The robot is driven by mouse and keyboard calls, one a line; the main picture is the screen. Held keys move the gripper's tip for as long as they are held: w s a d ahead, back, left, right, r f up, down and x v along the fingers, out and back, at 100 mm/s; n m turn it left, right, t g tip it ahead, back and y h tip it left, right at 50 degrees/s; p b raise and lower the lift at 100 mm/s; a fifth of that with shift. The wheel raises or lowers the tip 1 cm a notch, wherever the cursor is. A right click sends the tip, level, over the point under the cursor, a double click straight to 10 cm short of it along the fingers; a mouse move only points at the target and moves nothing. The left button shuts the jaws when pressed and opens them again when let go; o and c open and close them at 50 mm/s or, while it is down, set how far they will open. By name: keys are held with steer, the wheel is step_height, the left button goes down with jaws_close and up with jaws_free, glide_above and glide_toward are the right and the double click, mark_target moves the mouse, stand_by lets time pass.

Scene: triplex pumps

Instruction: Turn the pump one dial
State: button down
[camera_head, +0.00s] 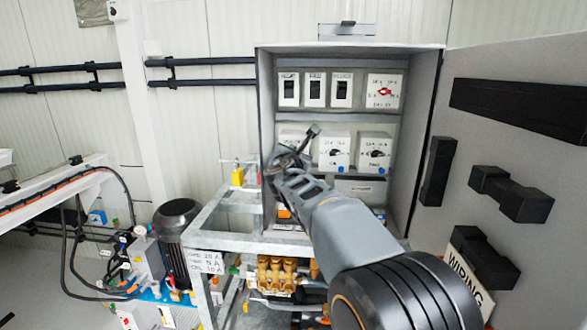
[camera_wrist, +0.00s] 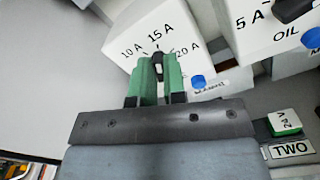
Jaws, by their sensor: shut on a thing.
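In the wrist view, my gripper (camera_wrist: 159,70) has its two green fingers shut on a small black dial (camera_wrist: 158,57). The dial is on a white box (camera_wrist: 140,22) marked 10 A, 15 A and 20 A. The visible tip of the dial is near the 15 A mark; the fingers hide its lower part. A blue button (camera_wrist: 199,82) sits to the right of the fingers. In the head view, my gripper (camera_head: 284,164) reaches the left white box (camera_head: 291,136) of the cabinet's lower row and hides its dial.
A neighbouring box (camera_wrist: 272,28) marked 5 A and OIL stands close at the right. The grey cabinet (camera_head: 266,95) surrounds my gripper, with its door (camera_head: 480,150) open at the right. A metal frame (camera_head: 235,242) and brass pump (camera_head: 277,274) stand below.

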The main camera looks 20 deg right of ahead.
steer(key=shift+f+m+b, duration=0.2)
steer(key=shift+m+b, duration=4.1)
steer(key=shift+m, duration=0.7)
steer(key=c, duration=1.2)
jaws_free()
steer(key=shift+s, duration=0.15)
steer(key=b+v, duration=0.3)
steer(key=v, duration=1)
steer(key=shift+s+a+r, duration=0.1)
steer(key=shift+s+a, duration=0.1)
steer(key=shift+s, duration=0.05)
